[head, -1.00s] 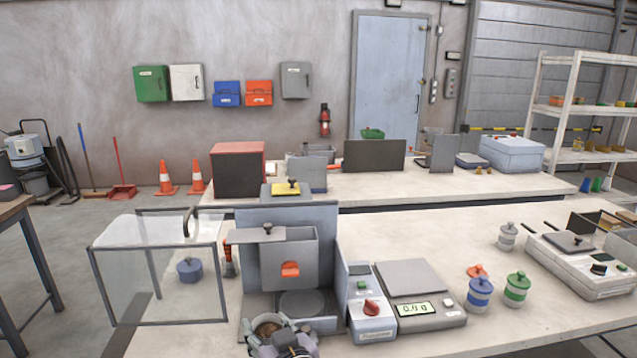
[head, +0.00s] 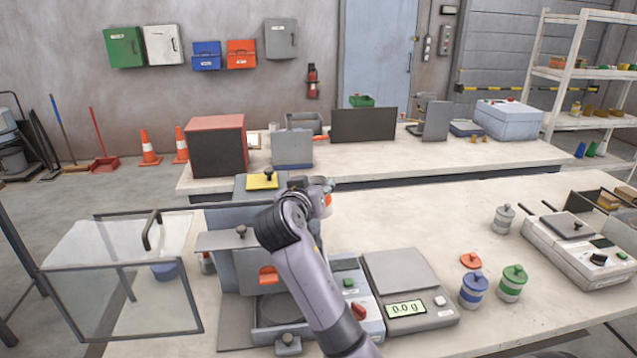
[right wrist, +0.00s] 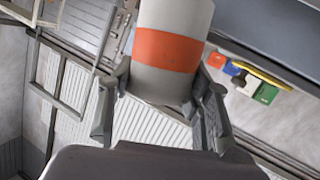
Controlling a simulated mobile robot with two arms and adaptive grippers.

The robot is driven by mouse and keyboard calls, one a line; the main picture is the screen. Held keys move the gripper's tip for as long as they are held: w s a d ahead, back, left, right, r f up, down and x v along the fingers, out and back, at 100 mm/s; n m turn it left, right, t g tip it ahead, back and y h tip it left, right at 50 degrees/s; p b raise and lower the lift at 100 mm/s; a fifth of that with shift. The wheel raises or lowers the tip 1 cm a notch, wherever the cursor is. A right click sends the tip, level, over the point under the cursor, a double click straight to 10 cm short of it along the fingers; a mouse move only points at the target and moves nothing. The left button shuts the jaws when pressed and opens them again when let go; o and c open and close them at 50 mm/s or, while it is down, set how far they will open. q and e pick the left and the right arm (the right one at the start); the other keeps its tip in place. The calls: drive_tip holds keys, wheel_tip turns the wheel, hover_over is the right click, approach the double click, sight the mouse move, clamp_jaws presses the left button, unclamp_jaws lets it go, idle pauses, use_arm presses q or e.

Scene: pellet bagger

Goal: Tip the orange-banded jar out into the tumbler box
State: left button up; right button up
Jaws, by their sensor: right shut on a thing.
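The orange-banded jar shows in the right wrist view (right wrist: 170,48), pale with a wide orange band. In the head view only a small part of the jar (head: 328,201) shows beside my wrist. My right gripper (head: 320,192) is shut on it, one finger on each side, above the back right of the grey box with the orange tag (head: 240,268), which looks like the tumbler box. The room looks upside down in the wrist view, so the wrist is rolled over and the jar is tipped. Its mouth and any falling pellets are hidden. My left gripper is not in view.
An orange lid (head: 471,260) lies behind a blue-banded jar (head: 473,292) and a green-banded jar (head: 512,284). A scale (head: 405,275) reads 0.0 g. A clear framed guard (head: 120,270) stands at left. A grey-banded jar (head: 503,219) is further back.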

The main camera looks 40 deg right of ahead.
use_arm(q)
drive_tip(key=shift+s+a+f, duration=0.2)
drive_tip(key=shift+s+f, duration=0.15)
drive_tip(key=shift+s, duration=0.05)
use_arm(e)
drive_tip(key=w+a+n+t+h, duration=0.1)
drive_tip(key=a+n+t, duration=0.2)
drive_tip(key=n, duration=0.6)
drive_tip(key=w+a+f+n+t+h, duration=0.1)
drive_tip(key=a+n+t, duration=0.3)
drive_tip(key=n, duration=0.5)
drive_tip(key=shift+w+a+f+n+t+h, duration=0.25)
drive_tip(key=shift+w+n+t+h, duration=0.2)
drive_tip(key=shift+w, duration=0.25)
use_arm(q)
drive_tip(key=shift+b, duration=0.3)
use_arm(e)
drive_tip(key=shift+a+m, duration=0.1)
drive_tip(key=shift+m, duration=0.15)
